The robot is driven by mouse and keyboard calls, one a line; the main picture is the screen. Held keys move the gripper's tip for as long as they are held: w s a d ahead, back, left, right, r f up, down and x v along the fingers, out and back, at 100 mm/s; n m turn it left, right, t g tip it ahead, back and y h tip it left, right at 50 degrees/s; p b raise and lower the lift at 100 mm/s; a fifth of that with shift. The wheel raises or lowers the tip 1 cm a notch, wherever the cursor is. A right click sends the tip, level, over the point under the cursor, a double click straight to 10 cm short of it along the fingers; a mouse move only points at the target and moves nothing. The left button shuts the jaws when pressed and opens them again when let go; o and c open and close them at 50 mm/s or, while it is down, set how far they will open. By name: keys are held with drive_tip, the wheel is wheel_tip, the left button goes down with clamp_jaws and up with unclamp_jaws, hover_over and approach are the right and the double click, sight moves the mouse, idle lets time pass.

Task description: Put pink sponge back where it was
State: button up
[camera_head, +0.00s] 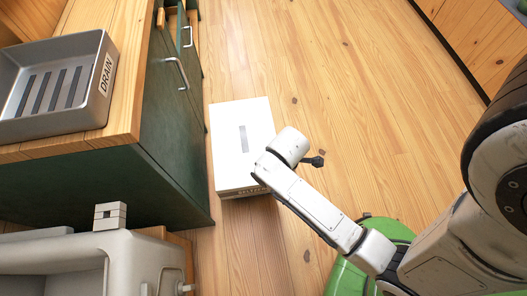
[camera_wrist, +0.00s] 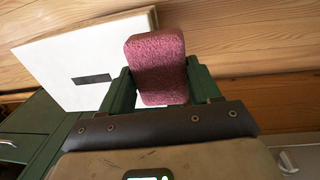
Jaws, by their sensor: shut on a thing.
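The pink sponge (camera_wrist: 157,58) is held between the two green fingers of my gripper (camera_wrist: 158,72) in the wrist view. The fingers are shut on its sides, and its upper part sticks out past them. In the head view the sponge is not visible, and my arm's end is over the near right corner of the white box. The fingers are hidden there.
The white box (camera_head: 228,125) stands on the wood floor beside the green cabinet (camera_head: 175,120); it also shows in the wrist view (camera_wrist: 65,55). A grey tray marked DRAIN (camera_head: 98,105) sits on the wooden counter. A pale sink (camera_head: 125,262) is at lower left.

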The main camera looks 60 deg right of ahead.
drive_tip(key=w+d+f+b, duration=0.2)
drive_tip(key=w+d+f, duration=0.1)
drive_tip(key=w, duration=0.3)
drive_tip(key=shift+w+d+f, duration=0.35)
drive_tip(key=shift+d+f, duration=0.05)
drive_tip(key=shift+d, duration=0.35)
drive_tip(key=w+d+f+b, duration=0.1)
drive_tip(key=f, duration=0.1)
drive_tip(key=w+d+f+b, duration=0.1)
drive_tip(key=w, duration=0.1)
drive_tip(key=w+d+f+b, duration=0.1)
drive_tip(key=f, duration=0.1)
drive_tip(key=shift+w+f, duration=0.15)
drive_tip(key=shift+f, duration=0.2)
drive_tip(key=shift+w+f, duration=0.2)
drive_tip(key=shift+f, duration=0.05)
drive_tip(key=shift+f+b, duration=0.6)
drive_tip(key=shift+f, duration=0.85)
drive_tip(key=shift+f, duration=0.15)
drive_tip(key=o, duration=1)
